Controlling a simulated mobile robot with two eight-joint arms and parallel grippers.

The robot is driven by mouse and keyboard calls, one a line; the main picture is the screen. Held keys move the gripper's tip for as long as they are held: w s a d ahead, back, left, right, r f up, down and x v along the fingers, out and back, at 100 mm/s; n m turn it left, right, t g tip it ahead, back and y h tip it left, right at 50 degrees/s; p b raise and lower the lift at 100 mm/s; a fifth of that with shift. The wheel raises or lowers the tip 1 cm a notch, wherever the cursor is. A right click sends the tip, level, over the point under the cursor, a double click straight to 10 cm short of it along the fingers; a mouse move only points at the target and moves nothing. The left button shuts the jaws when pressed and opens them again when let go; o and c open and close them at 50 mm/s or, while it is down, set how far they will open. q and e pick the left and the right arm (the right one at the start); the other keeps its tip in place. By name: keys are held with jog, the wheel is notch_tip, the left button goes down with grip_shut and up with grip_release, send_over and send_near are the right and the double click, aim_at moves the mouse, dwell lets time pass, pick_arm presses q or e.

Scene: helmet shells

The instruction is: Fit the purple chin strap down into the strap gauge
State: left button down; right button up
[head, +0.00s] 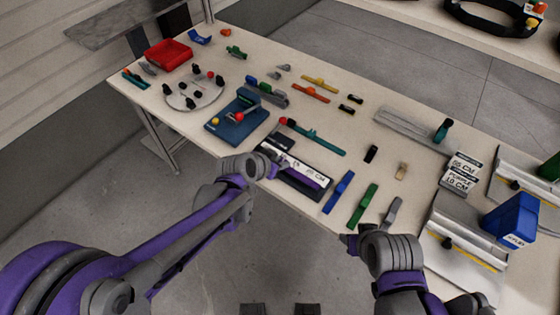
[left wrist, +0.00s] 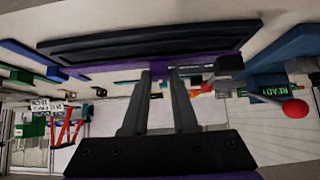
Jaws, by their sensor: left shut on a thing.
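The purple chin strap (head: 316,182) shows as a short purple stretch over the dark strap gauge (head: 286,181), which has a white label with a CM marking. My left gripper (head: 273,164) is at the left part of the gauge. In the left wrist view, the fingers (left wrist: 160,73) are closed on the purple strap (left wrist: 213,64), which runs along the edge of the long dark gauge (left wrist: 150,38). I cannot tell whether the strap is inside the gauge or just above it. My right gripper (head: 352,240) is low near the table's front edge, its fingers mostly hidden.
A blue base with a red ball (head: 232,120) stands left of the gauge. A teal strap (head: 318,138) lies behind it. Blue (head: 338,192), green (head: 362,206) and grey (head: 391,213) straps lie to its right. A red tray (head: 168,55) is at the far left.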

pick_arm(q)
jog(key=shift+f+b, duration=0.7)
jog(key=shift+f, duration=0.15)
jog(key=c, duration=0.6)
grip_release()
jog(key=shift+r, duration=0.1)
jog(key=p+v, duration=0.1)
jog(key=v, duration=0.9)
jog(key=shift+s+a+r, duration=0.2)
jog(key=shift+s+a, duration=0.05)
jog(key=shift+p, duration=0.3)
jog(key=s+a+n+y+p, duration=0.1)
jog(key=s+a+n, duration=0.1)
jog(key=s+a, duration=0.2)
jog(key=s+a+n+g+y+p, duration=0.1)
jog(key=s+a+n+y, duration=0.1)
jog(key=s+a, duration=0.2)
jog(key=s+a+n+y+p, duration=0.1)
jog(key=s+a+n+y, duration=0.1)
jog(key=s+a, duration=0.3)
jog(key=shift+s+r+n+g, duration=0.1)
jog(key=shift+s+n+g, duration=0.15)
jog(key=shift+s, duration=0.55)
jog(key=shift+s+r+n+g, duration=0.15)
jog(key=shift+s+n, duration=0.2)
jog(key=shift+s, duration=0.45)
